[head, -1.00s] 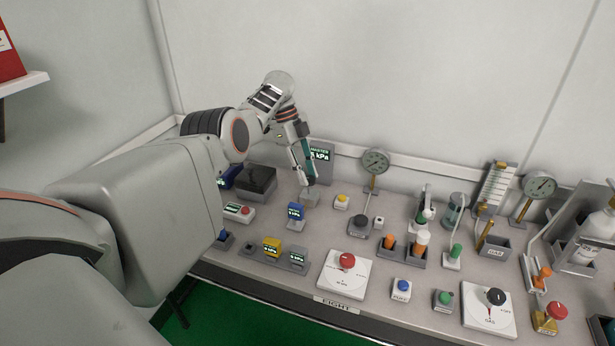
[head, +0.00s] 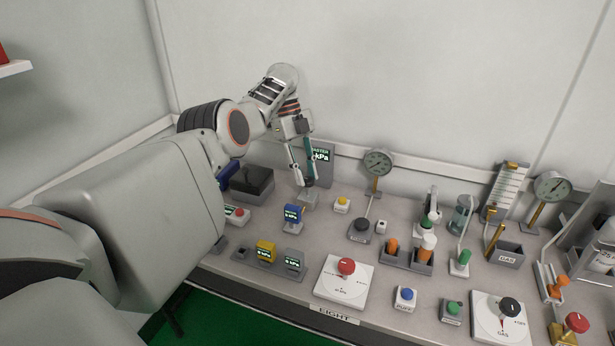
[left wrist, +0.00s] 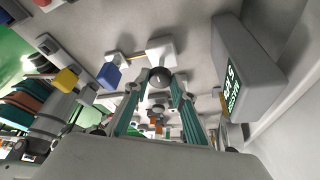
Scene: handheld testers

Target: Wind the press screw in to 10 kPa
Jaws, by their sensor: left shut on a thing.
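The press is a small grey block (head: 308,200) on the bench below the master display; it also shows in the left wrist view (left wrist: 161,50). Its dark round knob (left wrist: 160,80) sits between my left fingertips. My left gripper (head: 304,182) points down with both fingers closed on that knob, which the fingers mostly hide in the head view. The master display (head: 321,156) reads in kPa, but a finger partly covers its figure. It also shows in the left wrist view (left wrist: 234,85), turned over, its figure unclear. My right gripper is not in view.
A blue tester (head: 293,213) stands in front of the press, with yellow (head: 266,249) and grey (head: 293,261) testers nearer. A dark box (head: 252,181) is to the left. A round gauge (head: 378,162) and a yellow button (head: 343,201) are to the right.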

